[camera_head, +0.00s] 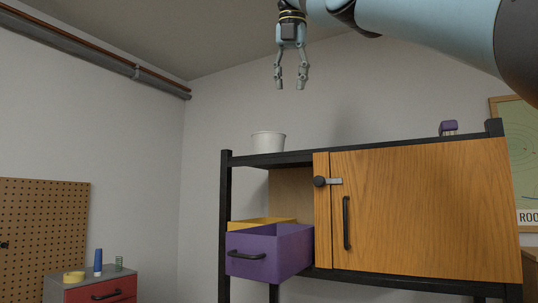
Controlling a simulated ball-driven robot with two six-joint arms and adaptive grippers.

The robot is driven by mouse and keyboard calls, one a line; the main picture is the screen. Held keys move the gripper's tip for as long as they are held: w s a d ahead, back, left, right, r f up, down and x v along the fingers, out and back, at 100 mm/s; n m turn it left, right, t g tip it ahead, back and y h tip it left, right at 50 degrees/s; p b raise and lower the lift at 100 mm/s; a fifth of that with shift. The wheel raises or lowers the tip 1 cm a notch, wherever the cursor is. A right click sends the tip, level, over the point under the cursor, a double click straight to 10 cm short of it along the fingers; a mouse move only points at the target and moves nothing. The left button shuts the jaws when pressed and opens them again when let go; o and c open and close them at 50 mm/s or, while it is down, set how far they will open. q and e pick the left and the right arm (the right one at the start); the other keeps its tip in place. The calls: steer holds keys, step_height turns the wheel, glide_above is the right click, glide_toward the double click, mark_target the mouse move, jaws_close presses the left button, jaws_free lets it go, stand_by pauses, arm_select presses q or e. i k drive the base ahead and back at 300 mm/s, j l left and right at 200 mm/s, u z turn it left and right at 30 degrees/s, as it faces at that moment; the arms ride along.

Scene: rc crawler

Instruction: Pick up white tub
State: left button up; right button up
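The white tub (268,142) stands upright on the left end of the black shelf unit's top (300,157). My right gripper (290,86) hangs from the top of the view with its fingers pointing down. Its two fingers are apart with nothing between them. In the picture it is above and slightly right of the tub, with clear space between them. My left gripper is not in view.
Below are a closed wooden door (425,210) and an open purple drawer (268,250). A red cabinet (95,290) with small items stands at lower left.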

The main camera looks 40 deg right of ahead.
mark_target(267, 142)
steer(key=i+l, duration=0.4)
steer(key=l, duration=0.15)
steer(key=i+l, duration=0.4)
steer(key=l, duration=0.25)
steer(key=i+l+z, duration=0.1)
steer(key=l, duration=0.1)
